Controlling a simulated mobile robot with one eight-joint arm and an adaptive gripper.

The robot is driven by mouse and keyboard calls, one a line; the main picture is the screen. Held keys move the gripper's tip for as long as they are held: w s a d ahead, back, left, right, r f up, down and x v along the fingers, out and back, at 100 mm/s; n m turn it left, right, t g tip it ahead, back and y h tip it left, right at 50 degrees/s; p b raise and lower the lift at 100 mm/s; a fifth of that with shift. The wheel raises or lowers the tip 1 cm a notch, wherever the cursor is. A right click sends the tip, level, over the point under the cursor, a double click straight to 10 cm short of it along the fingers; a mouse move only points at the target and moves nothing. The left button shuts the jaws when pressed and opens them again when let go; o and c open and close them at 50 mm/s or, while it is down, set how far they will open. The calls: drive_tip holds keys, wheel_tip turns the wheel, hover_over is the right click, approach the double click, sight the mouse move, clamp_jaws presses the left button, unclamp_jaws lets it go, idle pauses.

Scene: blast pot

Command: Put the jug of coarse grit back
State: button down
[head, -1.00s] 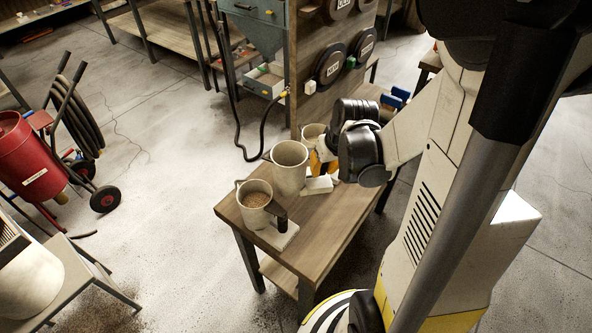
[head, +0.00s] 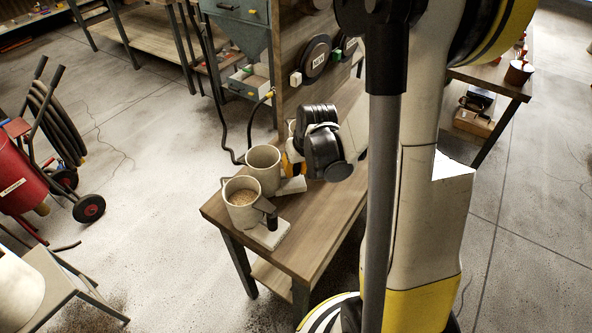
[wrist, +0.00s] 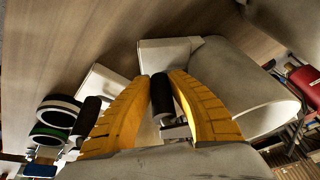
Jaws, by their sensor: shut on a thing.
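Several pale grey jugs stand on the wooden bench (head: 325,226). The front jug (head: 238,213) holds brown grit, and its dark handle points toward a white plate (head: 270,235). Behind it is a second pale jug (head: 262,180); its contents are not clear. My gripper (head: 291,166) is beside this second jug. In the wrist view, my gripper's yellow fingers (wrist: 160,100) are shut on a dark handle (wrist: 161,98) of a large pale jug (wrist: 235,90). I cannot read which grit it is for. A further jug is hidden behind my wrist.
A wooden panel (head: 285,105) with round black plates stands behind the bench. A red pot on wheels (head: 18,180) and a grey stand (head: 75,268) are at the left. Another bench (head: 490,82) is at the right. The bench's near right part is clear.

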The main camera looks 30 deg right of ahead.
drive_tip(key=c, duration=1.4)
unclamp_jaws()
drive_tip(key=shift+f, duration=0.1)
drive_tip(key=p+v, duration=0.6)
drive_tip(key=v, duration=0.6)
drive_tip(key=shift+s+a+r+n+t, duration=0.5)
drive_tip(key=shift+s+a+r, duration=0.9)
drive_tip(key=shift+a+r, duration=0.9)
drive_tip(key=shift+s+a+r+n+t, duration=0.5)
drive_tip(key=shift+s+a+r, duration=0.9)
drive_tip(key=shift+a+r, duration=0.95)
drive_tip(key=shift+s+a+r+n+t, duration=0.5)
drive_tip(key=shift+s+a+r, duration=1.05)
drive_tip(key=shift+a, duration=1.3)
drive_tip(key=shift+w+b, duration=0.15)
drive_tip(key=shift+b, duration=0.2)
